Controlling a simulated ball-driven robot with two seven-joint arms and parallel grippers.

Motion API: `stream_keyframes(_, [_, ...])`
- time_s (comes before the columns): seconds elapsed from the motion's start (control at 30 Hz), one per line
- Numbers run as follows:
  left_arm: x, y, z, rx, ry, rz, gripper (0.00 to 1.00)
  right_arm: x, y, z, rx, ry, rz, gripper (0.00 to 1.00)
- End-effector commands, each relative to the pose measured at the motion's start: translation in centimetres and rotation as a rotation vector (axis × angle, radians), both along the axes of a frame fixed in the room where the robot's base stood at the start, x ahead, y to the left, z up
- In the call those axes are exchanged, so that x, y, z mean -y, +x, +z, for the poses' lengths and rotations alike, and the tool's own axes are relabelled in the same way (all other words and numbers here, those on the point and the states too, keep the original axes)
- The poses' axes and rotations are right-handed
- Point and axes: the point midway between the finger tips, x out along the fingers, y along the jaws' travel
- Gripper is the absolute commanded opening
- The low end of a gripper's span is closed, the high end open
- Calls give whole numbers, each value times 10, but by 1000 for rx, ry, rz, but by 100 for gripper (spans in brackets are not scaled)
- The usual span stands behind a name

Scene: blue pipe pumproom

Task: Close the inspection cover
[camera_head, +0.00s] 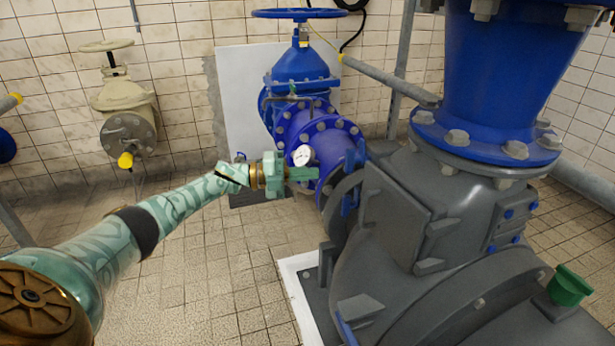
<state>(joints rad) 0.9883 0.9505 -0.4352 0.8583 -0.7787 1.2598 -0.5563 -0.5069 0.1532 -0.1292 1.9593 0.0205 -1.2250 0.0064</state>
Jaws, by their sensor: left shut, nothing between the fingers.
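A flat grey square plate (393,213), which looks like the inspection cover, is on the side of the large grey pump body (390,285). Lugs show along its right edge. I cannot tell how far it stands open, if at all. My left arm comes in from the lower left. Its green gripper (316,174) is shut and empty, pointing right, to the left of the plate and apart from it in the picture. The fingertips show in front of the blue flanged pipe (310,130), below a small white gauge. My right gripper is not in view.
A blue valve with a handwheel (299,14) stands behind, and a beige valve (125,100) is at the left wall. A big blue pipe (510,75) rises at the right. A green fitting (569,287) sits at lower right. The tiled floor (205,275) left of the pump is clear.

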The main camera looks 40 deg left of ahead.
Motion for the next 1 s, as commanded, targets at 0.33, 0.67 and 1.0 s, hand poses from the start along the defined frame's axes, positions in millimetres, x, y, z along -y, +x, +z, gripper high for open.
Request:
stream_keyframes(0.33, [48, -58, -86, -121, -102, -52, 0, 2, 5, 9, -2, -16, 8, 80])
stream_keyframes(0.67, [92, -134, -59, 506, 753, 153, 0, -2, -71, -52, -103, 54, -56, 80])
stream_keyframes(1.0, [75, -115, -18, 814, 1356, 251, 0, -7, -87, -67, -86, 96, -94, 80])
